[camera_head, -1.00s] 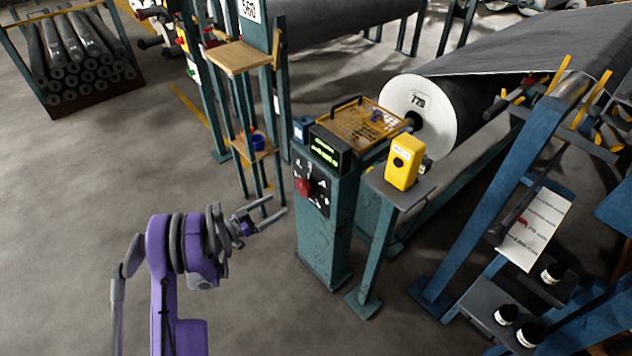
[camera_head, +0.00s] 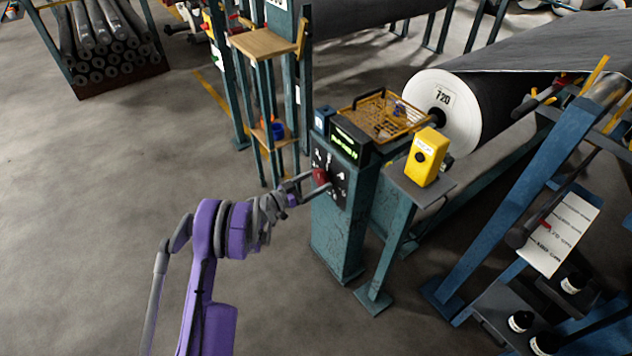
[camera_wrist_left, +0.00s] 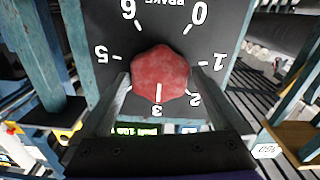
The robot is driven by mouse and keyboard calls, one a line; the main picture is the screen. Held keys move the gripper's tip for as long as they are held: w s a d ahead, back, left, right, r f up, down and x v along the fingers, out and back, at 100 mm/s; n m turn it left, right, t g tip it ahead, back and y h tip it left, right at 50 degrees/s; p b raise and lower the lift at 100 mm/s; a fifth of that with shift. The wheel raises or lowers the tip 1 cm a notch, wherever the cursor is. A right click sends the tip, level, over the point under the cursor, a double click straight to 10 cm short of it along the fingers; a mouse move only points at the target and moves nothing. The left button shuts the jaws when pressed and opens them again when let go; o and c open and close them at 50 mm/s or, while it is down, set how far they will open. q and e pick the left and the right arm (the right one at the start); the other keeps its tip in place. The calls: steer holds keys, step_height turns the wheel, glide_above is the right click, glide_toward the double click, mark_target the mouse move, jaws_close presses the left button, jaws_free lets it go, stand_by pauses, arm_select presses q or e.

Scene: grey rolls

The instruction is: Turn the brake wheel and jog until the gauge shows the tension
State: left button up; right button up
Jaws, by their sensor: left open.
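The red brake wheel (camera_head: 320,175) sits on a black numbered dial plate on the front of a teal pedestal (camera_head: 340,235). In the left wrist view the wheel (camera_wrist_left: 160,72) has a white mark pointing at the 3. My left gripper (camera_head: 314,184) is at the wheel. In its wrist view the open fingers (camera_wrist_left: 158,88) stand either side of the wheel's lower part; I cannot tell whether they touch it. A display with green lettering (camera_head: 347,142) tops the pedestal, its text too small to read. A yellow box with a black button (camera_head: 427,157) stands to its right.
A wire basket (camera_head: 385,113) sits behind the display, near a large grey roll marked 720 (camera_head: 443,105). A wooden-shelved stand (camera_head: 264,45) is left of the pedestal. Blue frame posts (camera_head: 490,210) stand right. The floor at left is clear.

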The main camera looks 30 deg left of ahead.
arm_select(q)
steer(key=shift+c, duration=0.3)
steer(key=c, duration=1)
steer(key=shift+n, duration=0.4)
steer(key=n+b, duration=0.1)
steer(key=n, duration=0.3)
steer(key=shift+n, duration=0.4)
steer(key=n+b, duration=0.1)
steer(key=n, duration=0.5)
